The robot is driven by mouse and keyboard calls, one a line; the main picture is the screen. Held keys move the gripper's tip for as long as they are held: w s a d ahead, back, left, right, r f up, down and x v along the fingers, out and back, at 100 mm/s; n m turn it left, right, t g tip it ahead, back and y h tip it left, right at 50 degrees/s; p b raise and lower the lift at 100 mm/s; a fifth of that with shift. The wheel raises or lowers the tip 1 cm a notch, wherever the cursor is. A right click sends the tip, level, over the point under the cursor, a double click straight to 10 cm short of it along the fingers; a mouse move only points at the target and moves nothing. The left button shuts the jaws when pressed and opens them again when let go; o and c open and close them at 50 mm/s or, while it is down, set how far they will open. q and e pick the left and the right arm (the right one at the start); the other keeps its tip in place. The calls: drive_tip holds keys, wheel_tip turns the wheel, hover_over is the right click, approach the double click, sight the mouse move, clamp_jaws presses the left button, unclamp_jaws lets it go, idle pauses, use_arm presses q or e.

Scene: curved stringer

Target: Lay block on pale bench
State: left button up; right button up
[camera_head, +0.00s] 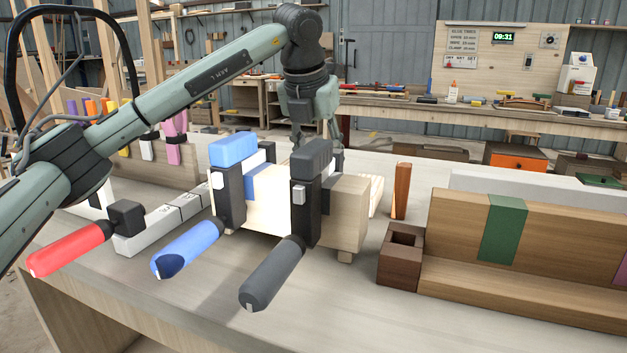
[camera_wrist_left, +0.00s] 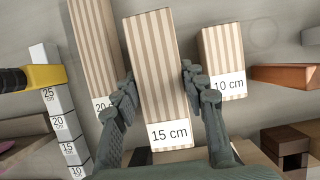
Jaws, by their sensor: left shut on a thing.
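A striped wooden block labelled 15 cm (camera_wrist_left: 158,115) stands out in the middle of the left wrist view. My left gripper (camera_wrist_left: 158,85) is shut on its sides, with one finger on each side. In the head view this gripper (camera_head: 325,148) is over the bench behind the clamps, and its fingertips and the block are mostly hidden there. I cannot tell whether the block touches the surface below. The pale bench (camera_head: 345,318) fills the foreground of the head view. My right gripper is in neither view.
Striped blocks labelled 20 cm (camera_wrist_left: 95,45) and 10 cm (camera_wrist_left: 222,60) flank the held block. Blue (camera_head: 232,150) and dark grey (camera_head: 311,160) clamps grip pale wood. A white marked rail (camera_head: 160,225), brown square-holed block (camera_head: 400,262) and long wooden piece (camera_head: 550,240) stand around.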

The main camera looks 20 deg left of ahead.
use_arm(q)
wheel_tip(320, 180, down, 4)
drive_tip(key=shift+r, duration=0.15)
drive_tip(key=shift+f, duration=0.25)
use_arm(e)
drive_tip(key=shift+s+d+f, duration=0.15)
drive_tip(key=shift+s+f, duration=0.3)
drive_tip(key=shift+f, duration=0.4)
use_arm(q)
drive_tip(key=o, duration=1.4)
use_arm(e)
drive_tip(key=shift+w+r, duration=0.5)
use_arm(q)
drive_tip(key=shift+r, duration=0.1)
drive_tip(key=shift+r, duration=0.3)
drive_tip(key=b+v, duration=0.1)
drive_tip(key=v, duration=0.9)
drive_tip(key=shift+s+r, duration=0.4)
drive_tip(key=shift+r, duration=0.15)
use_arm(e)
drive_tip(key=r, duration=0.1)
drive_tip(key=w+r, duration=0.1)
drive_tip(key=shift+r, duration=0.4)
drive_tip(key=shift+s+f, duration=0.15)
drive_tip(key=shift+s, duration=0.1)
